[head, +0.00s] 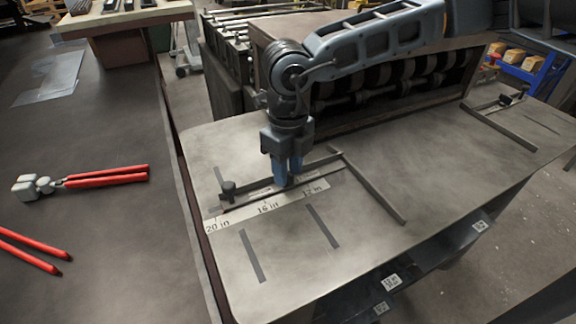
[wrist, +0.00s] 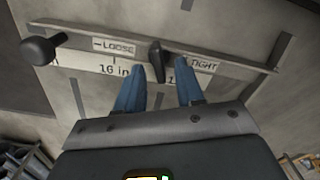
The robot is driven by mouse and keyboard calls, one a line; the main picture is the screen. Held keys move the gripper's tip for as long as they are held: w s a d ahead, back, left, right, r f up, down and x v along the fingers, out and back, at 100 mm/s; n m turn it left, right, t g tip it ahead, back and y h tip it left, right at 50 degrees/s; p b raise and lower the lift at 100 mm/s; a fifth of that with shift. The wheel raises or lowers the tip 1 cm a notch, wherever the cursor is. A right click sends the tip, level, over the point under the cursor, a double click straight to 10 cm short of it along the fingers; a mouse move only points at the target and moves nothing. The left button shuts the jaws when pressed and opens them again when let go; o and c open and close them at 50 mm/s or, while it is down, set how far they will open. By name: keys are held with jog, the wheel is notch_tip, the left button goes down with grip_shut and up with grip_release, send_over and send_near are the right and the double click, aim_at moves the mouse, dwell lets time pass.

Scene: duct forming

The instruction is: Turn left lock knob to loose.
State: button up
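The dark lock knob (wrist: 157,62) shows in the wrist view as an elongated handle between a LOOSE label (wrist: 114,46) on its left and a TIGHT label (wrist: 202,65) on its right. It points roughly along the view's vertical, tilted slightly. My gripper (wrist: 160,78) is open, with one blue finger on each side of the knob and visible gaps to it. In the head view my gripper (head: 288,182) points down over the slotted bar of the left gauge, and its fingers mostly hide the knob.
A round dark knob (head: 228,188) stands at the bar's left end. A ruler strip (head: 268,208) lies along the bar, and a slanting rail (head: 370,188) is to the right. The roller machine (head: 385,85) stands behind. Red-handled tools (head: 105,177) lie on the left table.

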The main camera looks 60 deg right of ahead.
jog(key=shift+c, duration=0.2)
grip_shut()
